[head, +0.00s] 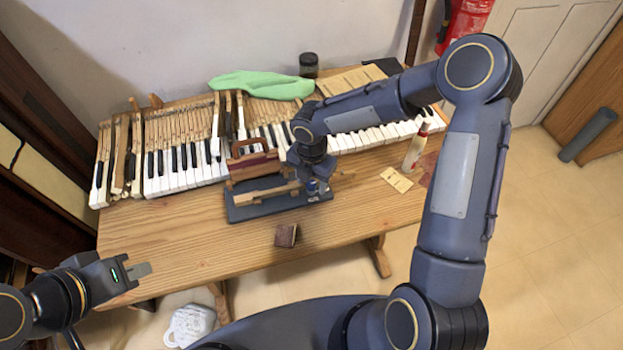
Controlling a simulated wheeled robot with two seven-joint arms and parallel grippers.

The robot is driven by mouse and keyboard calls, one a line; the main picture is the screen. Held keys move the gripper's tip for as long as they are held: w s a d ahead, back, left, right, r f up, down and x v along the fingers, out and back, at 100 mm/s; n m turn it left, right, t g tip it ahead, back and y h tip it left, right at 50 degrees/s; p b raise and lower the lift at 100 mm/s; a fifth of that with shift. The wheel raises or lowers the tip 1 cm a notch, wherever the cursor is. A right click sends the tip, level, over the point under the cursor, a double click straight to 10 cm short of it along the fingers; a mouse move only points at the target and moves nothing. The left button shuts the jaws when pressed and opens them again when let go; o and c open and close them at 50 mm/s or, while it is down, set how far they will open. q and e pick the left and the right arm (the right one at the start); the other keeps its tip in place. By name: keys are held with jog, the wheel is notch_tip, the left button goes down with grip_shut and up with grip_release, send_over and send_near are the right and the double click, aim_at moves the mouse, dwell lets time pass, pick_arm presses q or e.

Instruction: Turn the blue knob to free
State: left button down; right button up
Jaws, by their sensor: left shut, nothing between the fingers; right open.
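A dark grey base board (240,213) lies on the wooden table, carrying a small wooden fixture (265,192) with a light wooden piece across it. A small blue part, seemingly the blue knob (312,187), shows at the right end of the board. My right gripper (318,180) points down right at this end, open, its fingers close around or beside the blue part; I cannot tell whether they touch it. The wrist hides part of the knob, and its setting is not readable. My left gripper (140,271) is shut and empty, off the table's front left corner.
Piano keys (180,165) line the back of the table (190,240). A reddish-brown wooden block (252,160) stands behind the board, and a small brown block (286,235) lies in front. A glue bottle (414,148), a card (396,179), a green cloth (260,84) and a jar (308,65) surround it. The front left tabletop is clear.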

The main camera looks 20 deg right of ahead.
jog(key=c, duration=1)
jog(key=m+b, duration=0.2)
jog(key=m, duration=0.2)
jog(key=shift+f+b, duration=0.1)
jog(key=shift+b, duration=0.25)
jog(key=m+b, duration=0.2)
jog(key=m, duration=0.2)
jog(key=shift+m, duration=0.3)
jog(key=m+b, duration=0.2)
jog(key=m, duration=0.2)
jog(key=shift+m+b, duration=0.85)
jog(key=shift+m, duration=1.85)
jog(key=shift+r, duration=0.2)
